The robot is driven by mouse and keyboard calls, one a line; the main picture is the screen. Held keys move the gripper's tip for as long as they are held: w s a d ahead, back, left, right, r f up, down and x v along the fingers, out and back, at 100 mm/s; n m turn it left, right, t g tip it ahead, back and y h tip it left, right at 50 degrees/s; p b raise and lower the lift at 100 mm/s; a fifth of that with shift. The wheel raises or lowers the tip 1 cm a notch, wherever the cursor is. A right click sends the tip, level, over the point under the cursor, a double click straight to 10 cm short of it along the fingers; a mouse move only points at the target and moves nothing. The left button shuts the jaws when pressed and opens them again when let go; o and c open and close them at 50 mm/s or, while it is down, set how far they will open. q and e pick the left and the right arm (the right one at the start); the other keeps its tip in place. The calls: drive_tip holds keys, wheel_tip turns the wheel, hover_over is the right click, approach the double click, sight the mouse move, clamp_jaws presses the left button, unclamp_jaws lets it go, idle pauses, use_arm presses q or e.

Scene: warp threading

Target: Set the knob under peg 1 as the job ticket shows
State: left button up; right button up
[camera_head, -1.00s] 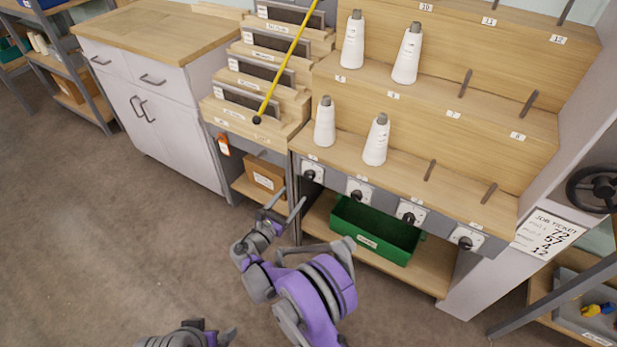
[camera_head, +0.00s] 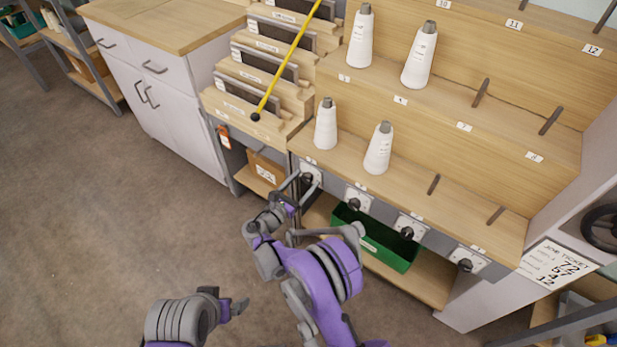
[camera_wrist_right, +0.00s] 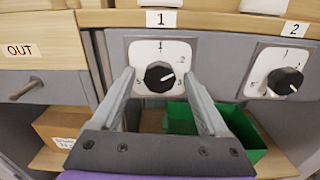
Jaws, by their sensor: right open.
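The knob under peg 1 (camera_wrist_right: 159,76) is black on a square white dial plate (camera_wrist_right: 142,52), below the label "1". Its white mark points to the right in the right wrist view; the small dial numbers are hard to read. In the head view that plate (camera_head: 311,174) is partly covered by my right gripper (camera_head: 302,190). My right gripper (camera_wrist_right: 159,82) is open, one finger on each side of the knob, with no visible grip on it. The job ticket (camera_head: 556,268) at the right shows 72, 57, 4 and 12; its small row labels are blurred. My left gripper (camera_head: 233,306) is low in the head view.
More knobs sit along the grey rail, including the one under label 2 (camera_wrist_right: 286,81). A green bin (camera_head: 385,246) stands on the shelf below. White cones (camera_head: 326,124) stand on the ledges above. A yellow rod (camera_head: 286,62) slants over the wooden slots. The floor at left is clear.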

drive_tip(key=shift+c, duration=0.3)
clamp_jaws()
drive_tip(key=shift+m, duration=0.3)
drive_tip(key=m+b, duration=0.1)
drive_tip(key=m, duration=0.3)
drive_tip(key=shift+m, duration=0.4)
drive_tip(key=m+b, duration=0.1)
drive_tip(key=m, duration=1.1)
drive_tip(key=shift+m+b, duration=0.3)
drive_tip(key=shift+m, duration=0.1)
drive_tip(key=m, duration=0.5)
drive_tip(key=shift+r, duration=0.1)
drive_tip(key=shift+m, duration=0.4)
